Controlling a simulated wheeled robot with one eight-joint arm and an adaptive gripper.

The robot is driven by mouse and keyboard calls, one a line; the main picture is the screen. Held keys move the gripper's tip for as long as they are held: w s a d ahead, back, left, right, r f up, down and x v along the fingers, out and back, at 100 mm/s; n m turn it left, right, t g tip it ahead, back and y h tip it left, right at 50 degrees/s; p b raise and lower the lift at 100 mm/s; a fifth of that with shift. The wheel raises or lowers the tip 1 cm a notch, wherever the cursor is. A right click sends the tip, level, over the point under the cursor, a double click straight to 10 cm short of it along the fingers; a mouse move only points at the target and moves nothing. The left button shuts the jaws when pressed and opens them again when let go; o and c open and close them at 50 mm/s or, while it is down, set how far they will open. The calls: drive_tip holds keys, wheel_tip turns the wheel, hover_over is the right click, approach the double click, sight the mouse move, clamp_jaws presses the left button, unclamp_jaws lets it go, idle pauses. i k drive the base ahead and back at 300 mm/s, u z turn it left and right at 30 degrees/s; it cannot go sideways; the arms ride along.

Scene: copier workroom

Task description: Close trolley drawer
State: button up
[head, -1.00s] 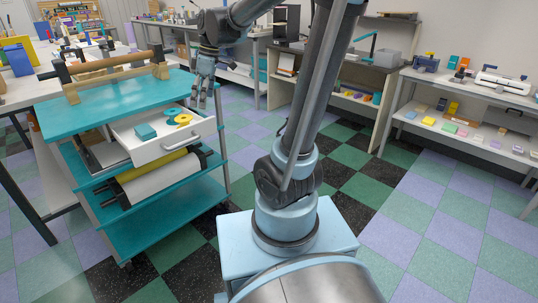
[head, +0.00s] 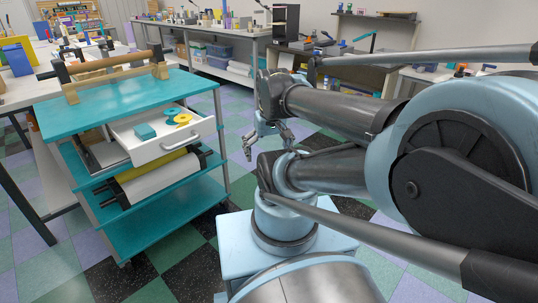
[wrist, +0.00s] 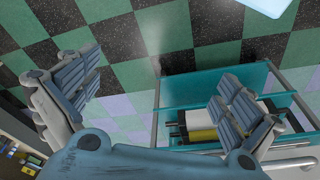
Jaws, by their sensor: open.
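The teal trolley (head: 100,103) stands at the left in the head view. Its white drawer (head: 150,153) is pulled out under the top, with a grey bar handle (head: 173,143) on its front. The drawer holds a teal box (head: 145,131) and teal and yellow rings (head: 181,119). My gripper (head: 268,148) is open and empty, pointing down, to the right of the drawer front and apart from it. In the wrist view the spread fingers (wrist: 158,100) frame the floor, and the trolley's teal shelves (wrist: 200,88) show at the right, partly hidden by a finger.
A roll holder (head: 110,68) sits on the trolley top. Yellow and white rolls (head: 160,176) lie on a shelf below the drawer. Benches with tools stand behind and at the left. Checkered floor (head: 235,115) is open between the trolley and the back bench.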

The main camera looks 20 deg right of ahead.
sight(169, 139)
drive_tip(key=u, duration=2)
drive_tip(key=k, duration=0.35)
drive_tip(key=z, duration=2)
